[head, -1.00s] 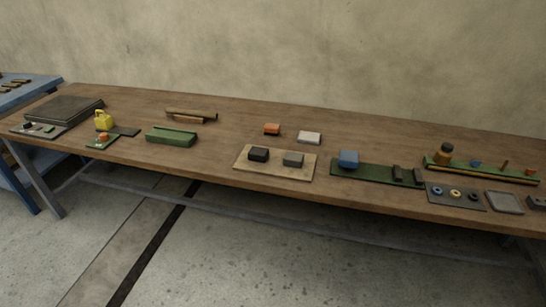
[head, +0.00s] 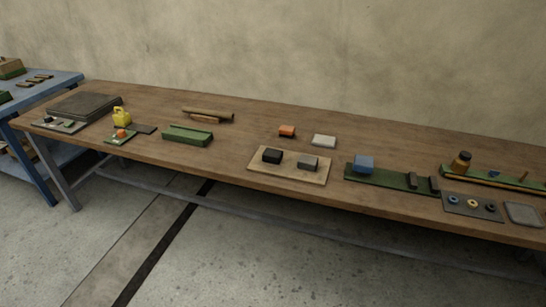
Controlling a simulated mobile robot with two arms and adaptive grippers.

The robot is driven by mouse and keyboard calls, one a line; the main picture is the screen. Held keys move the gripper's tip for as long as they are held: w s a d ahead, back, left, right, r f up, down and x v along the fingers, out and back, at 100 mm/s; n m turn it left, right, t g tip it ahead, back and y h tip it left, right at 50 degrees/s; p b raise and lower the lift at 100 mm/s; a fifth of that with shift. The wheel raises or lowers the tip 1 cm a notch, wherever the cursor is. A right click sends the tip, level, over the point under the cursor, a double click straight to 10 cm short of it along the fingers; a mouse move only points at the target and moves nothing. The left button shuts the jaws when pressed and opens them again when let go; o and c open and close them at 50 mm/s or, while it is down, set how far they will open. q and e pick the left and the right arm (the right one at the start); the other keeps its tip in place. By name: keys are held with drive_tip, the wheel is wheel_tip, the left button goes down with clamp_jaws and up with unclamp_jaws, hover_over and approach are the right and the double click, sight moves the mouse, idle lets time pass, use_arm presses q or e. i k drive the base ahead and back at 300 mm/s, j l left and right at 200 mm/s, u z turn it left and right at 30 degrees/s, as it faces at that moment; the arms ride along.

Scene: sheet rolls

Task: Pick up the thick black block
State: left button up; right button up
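A thick black block (head: 272,156) sits on the left part of a light wooden board (head: 289,174), near the front edge of the long wooden table. A dark grey block (head: 308,163) sits on the same board to its right, apart from it. Neither of my grippers shows in the head view.
An orange block (head: 286,131) and a pale grey block (head: 324,141) lie behind the board. A green box (head: 188,136) is to its left. A green strip (head: 391,178) bearing a blue block (head: 364,164) is close on its right. Bare tabletop lies between the green box and the board.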

sight(271, 156)
drive_tip(key=i+l+z, duration=0.15)
drive_tip(key=i+l, duration=0.2)
drive_tip(key=i+l+z, duration=0.15)
drive_tip(key=i+l, duration=0.15)
drive_tip(key=i, duration=0.2)
drive_tip(key=i+l+z, duration=0.15)
drive_tip(key=i, duration=0.25)
drive_tip(key=l, duration=0.1)
